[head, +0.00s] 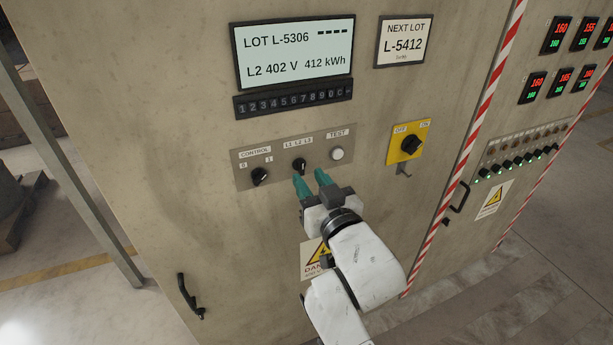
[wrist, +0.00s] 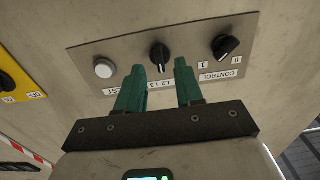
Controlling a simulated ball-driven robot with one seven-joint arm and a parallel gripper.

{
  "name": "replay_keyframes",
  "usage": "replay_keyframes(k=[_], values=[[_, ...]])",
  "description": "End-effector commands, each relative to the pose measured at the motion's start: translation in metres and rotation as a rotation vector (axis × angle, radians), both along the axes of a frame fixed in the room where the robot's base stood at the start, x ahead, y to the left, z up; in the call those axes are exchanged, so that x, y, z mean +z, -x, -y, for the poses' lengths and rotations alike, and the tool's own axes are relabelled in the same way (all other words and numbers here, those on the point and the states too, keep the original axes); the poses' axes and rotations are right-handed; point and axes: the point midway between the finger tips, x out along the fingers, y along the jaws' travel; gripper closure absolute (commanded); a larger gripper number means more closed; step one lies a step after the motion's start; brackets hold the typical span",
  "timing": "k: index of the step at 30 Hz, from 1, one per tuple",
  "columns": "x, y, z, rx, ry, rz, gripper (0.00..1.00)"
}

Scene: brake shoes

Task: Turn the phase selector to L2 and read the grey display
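The phase selector (head: 299,164) is a small black knob under the labels L1 L2 L3, between the CONTROL knob and the TEST button. It also shows in the wrist view (wrist: 159,57), beyond and between my fingertips. The grey display (head: 294,53) reads "LOT L-5306" with several dashes, and "L2 402 V 412 kWh". My gripper (head: 310,178) has green fingers, spread apart and empty just below the selector. The fingers also show in the wrist view (wrist: 160,75). They appear apart from the knob.
The CONTROL knob (head: 260,176) is left of the selector, and the white TEST button (head: 337,154) is right. A yellow OFF/ON switch (head: 410,143) stands further right, a keypad (head: 294,98) above. A "NEXT LOT L-5412" card (head: 403,41) is beside the display. A cabinet handle (head: 190,297) protrudes lower left.

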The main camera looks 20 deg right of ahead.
Motion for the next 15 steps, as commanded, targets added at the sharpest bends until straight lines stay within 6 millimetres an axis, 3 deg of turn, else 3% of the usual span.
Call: replay_keyframes(k=[9, 15], values=[[-0.003, 0.06, 0.0, 0.001, 0.0, -0.002, 0.64], [-0.001, 0.077, 0.0, 0.0, -0.001, -0.001, 0.64]])
